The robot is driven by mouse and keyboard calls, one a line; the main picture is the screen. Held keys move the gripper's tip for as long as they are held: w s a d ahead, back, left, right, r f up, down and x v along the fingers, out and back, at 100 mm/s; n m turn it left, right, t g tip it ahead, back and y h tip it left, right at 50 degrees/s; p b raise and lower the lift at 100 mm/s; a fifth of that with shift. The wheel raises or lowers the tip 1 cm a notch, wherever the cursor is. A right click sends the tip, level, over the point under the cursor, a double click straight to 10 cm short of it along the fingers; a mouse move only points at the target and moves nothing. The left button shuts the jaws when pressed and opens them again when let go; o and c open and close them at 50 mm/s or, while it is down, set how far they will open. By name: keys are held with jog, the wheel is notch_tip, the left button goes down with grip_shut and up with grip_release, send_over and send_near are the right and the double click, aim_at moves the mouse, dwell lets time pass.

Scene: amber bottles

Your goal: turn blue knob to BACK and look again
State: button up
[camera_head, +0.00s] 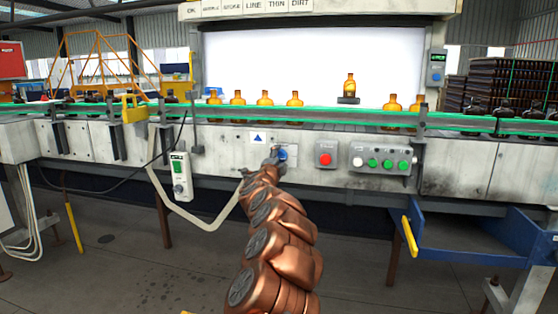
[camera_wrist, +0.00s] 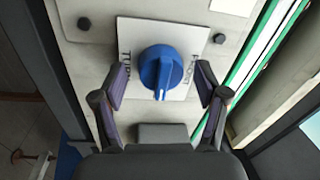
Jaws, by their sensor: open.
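The blue knob (camera_wrist: 161,72) sits on a white label plate (camera_wrist: 190,32) on the pale machine panel. Its raised grip lies roughly up and down in the wrist view. Plate lettering shows on both sides, partly covered and hard to read. My gripper (camera_wrist: 162,78) is open, with one finger on each side of the knob and a visible gap on both sides. In the head view my gripper (camera_head: 271,164) is at the panel, partly hiding the knob (camera_head: 282,154). One amber bottle (camera_head: 350,88) stands upright on a dark raised support (camera_head: 348,100) before the bright white screen (camera_head: 310,65).
A red button (camera_head: 325,154) and a box with white and green buttons (camera_head: 381,161) are right of the knob. A green-railed conveyor (camera_head: 320,112) with more amber bottles (camera_head: 265,98) runs above. A blue tray (camera_head: 470,240) juts out at lower right.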

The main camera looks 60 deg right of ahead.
jog(key=shift+s+a, duration=0.1)
jog(key=v, duration=1.1)
jog(key=shift+a, duration=0.4)
jog(key=shift+s, duration=0.15)
dwell(0.5)
